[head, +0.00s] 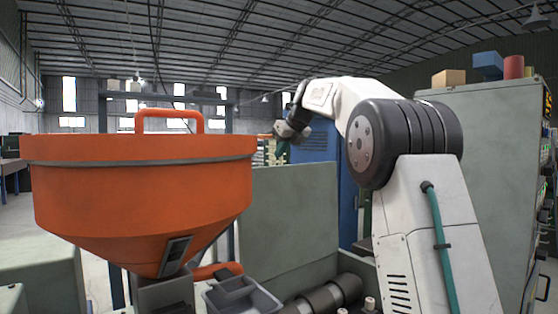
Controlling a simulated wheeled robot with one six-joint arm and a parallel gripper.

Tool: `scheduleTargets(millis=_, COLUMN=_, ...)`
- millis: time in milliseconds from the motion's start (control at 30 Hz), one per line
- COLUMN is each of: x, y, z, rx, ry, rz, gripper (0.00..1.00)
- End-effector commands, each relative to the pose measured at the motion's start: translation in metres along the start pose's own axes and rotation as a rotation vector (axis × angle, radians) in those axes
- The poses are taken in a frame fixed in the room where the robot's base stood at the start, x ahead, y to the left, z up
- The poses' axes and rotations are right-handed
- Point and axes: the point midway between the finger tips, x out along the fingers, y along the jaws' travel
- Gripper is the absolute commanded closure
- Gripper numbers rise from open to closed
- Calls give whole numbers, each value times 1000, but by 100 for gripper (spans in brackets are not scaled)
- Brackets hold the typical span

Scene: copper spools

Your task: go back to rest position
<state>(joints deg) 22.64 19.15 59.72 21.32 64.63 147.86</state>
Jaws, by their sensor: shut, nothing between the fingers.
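My arm rises at the right of the head view and bends over to the left at its big dark joint. My gripper (280,132) is at the far end of the arm, small in the picture, near the middle. It is shut and holds nothing. It is in the air above the top edge of a grey-green panel (290,215). Its fingers are too small to make out well. No copper spool can be clearly told.
A large orange hopper (140,195) with a handle fills the left, apart from my gripper. A grey tray (240,299) and dark cylinders (335,292) lie low in front. A tall grey cabinet (495,150) with boxes (487,66) on top stands at right. A blue cabinet (325,170) is behind.

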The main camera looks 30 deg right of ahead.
Motion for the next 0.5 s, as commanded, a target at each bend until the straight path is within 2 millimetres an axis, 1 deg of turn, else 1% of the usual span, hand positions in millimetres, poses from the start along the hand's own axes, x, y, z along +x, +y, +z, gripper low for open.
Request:
scheduleTargets(millis=33, x=-10, y=-4, z=5, rx=2, ry=-3, rz=-5, gripper=100)
scheduleTargets(millis=200, x=-38, y=-6, z=21, rx=4, ry=-5, rz=-7, gripper=100)
scheduleTargets(millis=333, x=-50, y=-5, z=30, rx=3, ry=-2, rz=-5, gripper=100)
scheduleTargets(millis=500, x=-57, y=-4, z=34, rx=3, ry=-1, rz=-4, gripper=100)
